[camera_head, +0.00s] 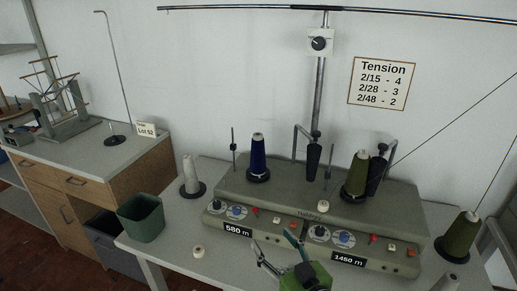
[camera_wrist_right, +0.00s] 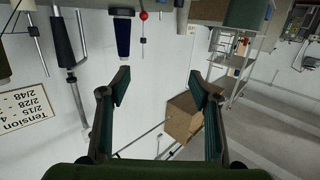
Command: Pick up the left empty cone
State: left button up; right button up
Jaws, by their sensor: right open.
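The left empty cone (camera_head: 190,175) is pale grey and stands upright on a dark round base, on the table left of the grey winding machine. My right gripper (camera_head: 272,240) is open and empty at the front of the machine, to the right of and nearer than the cone. In the right wrist view, its two fingers (camera_wrist_right: 158,85) are spread with nothing between them. I cannot make out the empty cone in that view. My left gripper is not in view.
A blue thread cone (camera_head: 258,158) and an olive cone (camera_head: 357,175) stand on the machine (camera_head: 290,195). A green bin (camera_head: 141,217) stands left of the empty cone. A small white knob-like piece (camera_head: 198,251) lies in front. Another olive cone (camera_head: 458,236) stands at right.

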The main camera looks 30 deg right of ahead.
aim_at(257, 165)
jog(key=i+l, duration=0.75)
jog(key=i, duration=0.1)
